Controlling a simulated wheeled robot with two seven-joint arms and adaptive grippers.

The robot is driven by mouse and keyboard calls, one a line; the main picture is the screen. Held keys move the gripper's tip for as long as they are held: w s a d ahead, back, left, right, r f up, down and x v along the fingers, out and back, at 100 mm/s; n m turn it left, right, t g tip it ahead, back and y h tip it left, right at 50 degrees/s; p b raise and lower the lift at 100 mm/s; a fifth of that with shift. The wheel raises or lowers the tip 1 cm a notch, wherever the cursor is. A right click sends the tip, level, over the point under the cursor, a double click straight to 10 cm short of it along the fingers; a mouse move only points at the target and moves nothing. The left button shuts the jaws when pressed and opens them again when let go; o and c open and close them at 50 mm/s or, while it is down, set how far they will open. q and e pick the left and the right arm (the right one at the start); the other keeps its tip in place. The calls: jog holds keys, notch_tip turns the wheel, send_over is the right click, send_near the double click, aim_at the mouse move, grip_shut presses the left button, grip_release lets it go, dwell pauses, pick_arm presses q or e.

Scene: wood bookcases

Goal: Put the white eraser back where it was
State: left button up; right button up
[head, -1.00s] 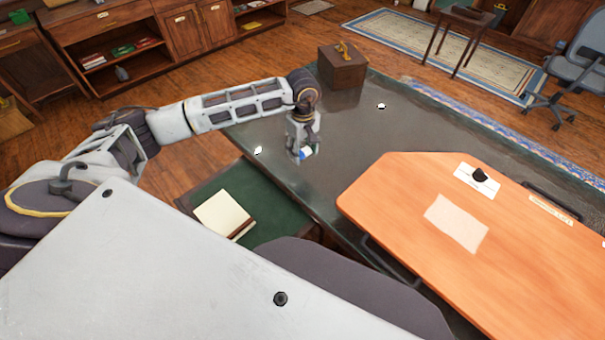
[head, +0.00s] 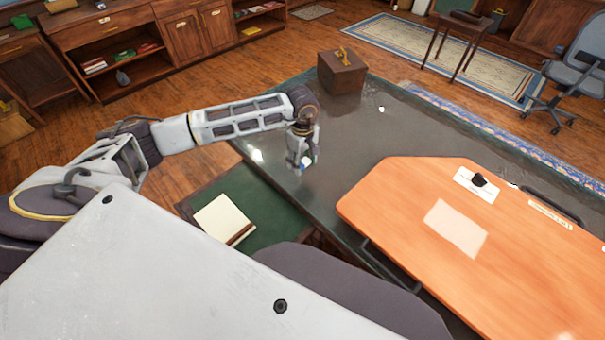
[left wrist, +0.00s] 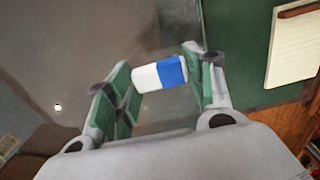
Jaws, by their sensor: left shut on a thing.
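The white eraser (head: 307,162) with a blue sleeve is held in my left gripper (head: 303,165) over the near left part of the dark glossy table (head: 345,130). In the left wrist view the eraser (left wrist: 160,74) lies crosswise between the green pads of the left gripper (left wrist: 158,78), its white end left and its blue end right. The gripper is shut on it. I cannot tell whether the eraser touches the table. My right gripper is not in view.
A wooden box (head: 341,73) stands at the table's far left corner. An orange board (head: 440,220) with a paper sheet covers the right side. A green surface with a notepad (head: 224,219) is at the near left. The table around the gripper is clear.

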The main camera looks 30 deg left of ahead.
aim_at(303, 163)
pick_arm(q)
notch_tip(303, 163, down, 2)
jog(key=shift+f, duration=0.65)
jog(key=shift+f+p, duration=0.3)
jog(key=shift+f, duration=1.6)
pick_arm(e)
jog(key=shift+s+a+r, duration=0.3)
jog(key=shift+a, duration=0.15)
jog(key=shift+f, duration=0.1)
